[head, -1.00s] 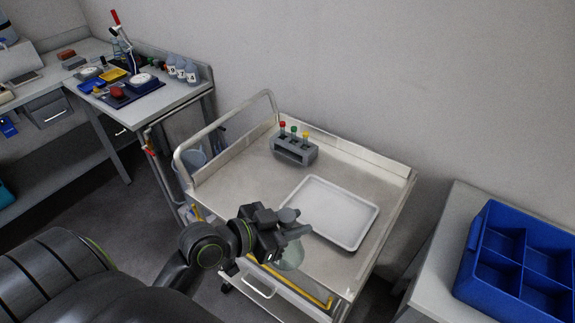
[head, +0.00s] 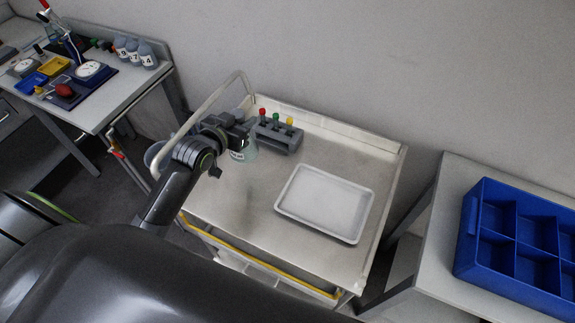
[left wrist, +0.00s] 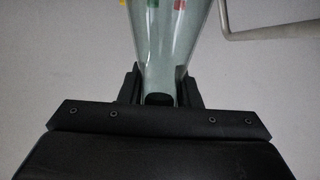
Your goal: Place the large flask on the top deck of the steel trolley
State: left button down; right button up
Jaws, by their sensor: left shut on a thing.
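The large flask (head: 244,150) is clear glass with a pale greenish tint. It is over the far left part of the top deck of the steel trolley (head: 255,205), beside the tube rack. My left gripper (head: 238,130) is shut on the flask's neck from above. In the left wrist view the flask (left wrist: 168,40) is between the two fingers. Whether its base touches the deck cannot be told. My right gripper is not in view.
A grey rack (head: 276,137) with red, green and yellow capped tubes stands right of the flask. A white tray (head: 287,209) lies on the deck's right part. The trolley's push handle (head: 205,108) rises at the left. The deck's front left is clear.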

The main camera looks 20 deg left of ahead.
pick_arm(q)
notch_tip(320, 180, down, 5)
jog(key=shift+w+a+r, duration=0.15)
jog(key=shift+r, duration=0.05)
jog(key=shift+f, duration=2.6)
jog(key=shift+f, duration=0.15)
jog(key=c, duration=1.1)
grip_release()
jog(key=shift+o, duration=0.2)
jog(key=shift+r, duration=0.25)
jog(key=shift+s, duration=0.4)
jog(key=d+b+v, duration=0.1)
jog(key=v, duration=1)
jog(key=shift+a, duration=0.45)
